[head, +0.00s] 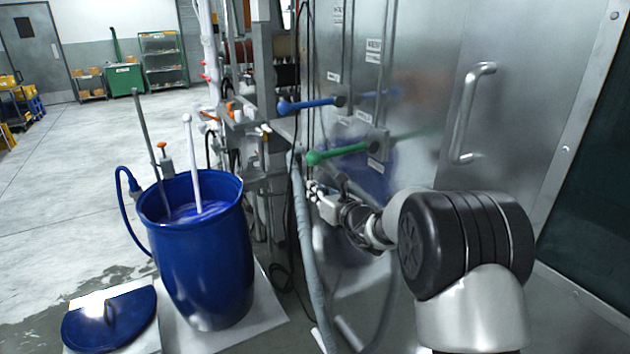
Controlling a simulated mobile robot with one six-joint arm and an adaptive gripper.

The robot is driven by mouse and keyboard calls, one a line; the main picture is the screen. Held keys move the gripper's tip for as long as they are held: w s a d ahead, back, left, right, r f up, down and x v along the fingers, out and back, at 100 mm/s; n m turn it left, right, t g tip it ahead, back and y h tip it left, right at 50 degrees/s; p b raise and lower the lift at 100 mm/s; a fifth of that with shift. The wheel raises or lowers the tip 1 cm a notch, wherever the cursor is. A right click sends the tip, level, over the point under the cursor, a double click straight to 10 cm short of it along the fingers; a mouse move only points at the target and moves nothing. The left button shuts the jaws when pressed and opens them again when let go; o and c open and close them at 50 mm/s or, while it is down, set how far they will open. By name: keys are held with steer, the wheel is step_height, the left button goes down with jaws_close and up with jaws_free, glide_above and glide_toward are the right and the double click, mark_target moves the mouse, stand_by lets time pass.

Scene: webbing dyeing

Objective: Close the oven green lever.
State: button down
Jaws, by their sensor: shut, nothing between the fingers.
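The green lever (338,153) sticks out from the shiny metal oven wall (425,95), nearly level, with its rounded end to the left and its pivot at the right. My gripper (311,190) is just below the green lever's left end and seems apart from it. Its fingers point left and are shut, with nothing seen between them. A blue lever (310,104) sits above the green one, also nearly level. My arm hides part of the wall to the lower right.
A grey hose (304,235) and dark cables hang just left of my gripper. A metal door handle (470,112) juts out at the right. Open floor lies at the far left.

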steer(key=r, duration=0.1)
steer(key=w+r, duration=0.1)
steer(key=r, duration=0.1)
steer(key=shift+w+a+r, duration=0.15)
steer(key=shift+w+r, duration=0.1)
steer(key=shift+r, duration=0.05)
steer(key=shift+r, duration=0.1)
step_height(320, 180, up, 10)
steer(key=r+m+y+p, duration=0.1)
steer(key=m+p, duration=0.4)
steer(key=p, duration=0.7)
glide_above(316, 159)
steer(key=shift+f, duration=0.25)
steer(key=w+d+r+m+p, duration=0.2)
steer(key=d+r+m+p, duration=0.2)
steer(key=r+p, duration=0.3)
steer(key=shift+w+r+y+p, duration=0.4)
steer(key=shift+p, duration=1.1)
